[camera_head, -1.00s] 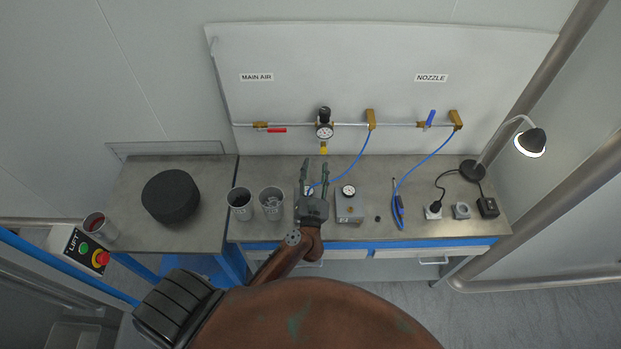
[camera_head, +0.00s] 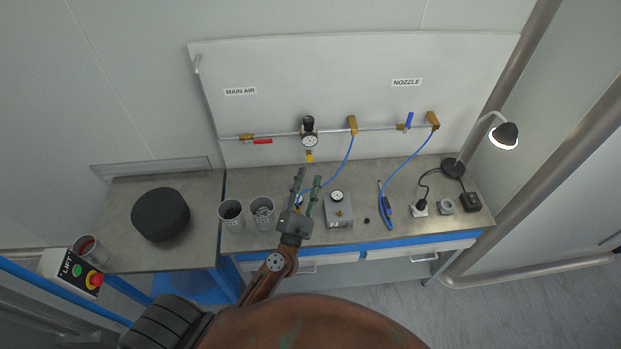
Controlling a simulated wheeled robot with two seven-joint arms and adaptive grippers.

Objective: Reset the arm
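My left gripper (camera_head: 307,193) is over the workbench, its two long fingers apart and pointing toward the wall panel. Nothing shows between the fingers except bench surface and a bit of blue hose behind them. The gripper is between a grey cup (camera_head: 263,213) on its left and a grey box with a gauge (camera_head: 338,210) on its right. My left arm (camera_head: 262,284) comes up from the lower left, brown, with a dark wrist. My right gripper is not in view.
A second cup (camera_head: 231,215) and a black round block (camera_head: 160,214) stand to the left. A blue tool (camera_head: 386,207), small blocks and a lamp (camera_head: 503,136) are to the right. Air piping (camera_head: 375,129) with valves and a regulator runs along the panel (camera_head: 300,75). A lift control box (camera_head: 75,272) is at lower left.

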